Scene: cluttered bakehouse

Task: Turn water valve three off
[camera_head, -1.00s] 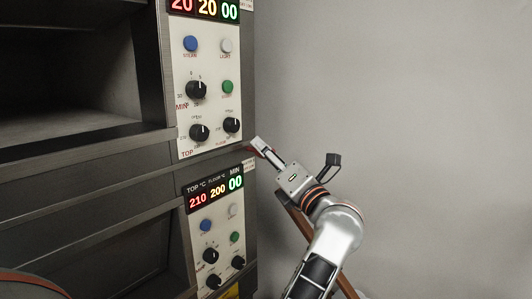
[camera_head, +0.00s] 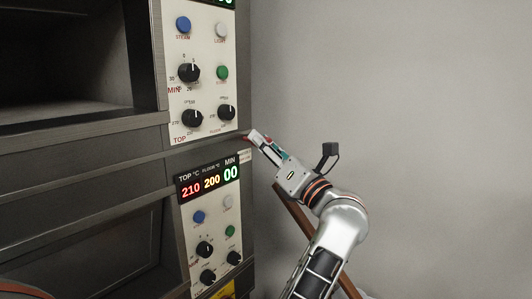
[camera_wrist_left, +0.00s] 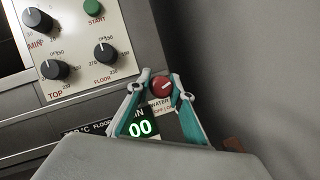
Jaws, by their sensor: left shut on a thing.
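A small red round knob (camera_wrist_left: 161,86) with a pale pointer mark sits at the oven panel's right edge, above a white label (camera_wrist_left: 160,104) reading "WATER" and "OFF", partly covered. Its valve number cannot be read. My left gripper (camera_wrist_left: 162,84) has its two teal-lined fingertips closed on either side of the knob. In the head view my left gripper (camera_head: 250,138) reaches the oven's right edge between the upper and lower control panels, and the knob is mostly hidden there. My right gripper is not in view.
The upper control panel (camera_head: 205,95) has black dials and coloured buttons close to the fingers. The lower display (camera_head: 210,180) reads 210, 200, 00. A brown pole (camera_head: 295,210) slants behind my arm. The grey wall (camera_head: 420,80) leaves free room at right.

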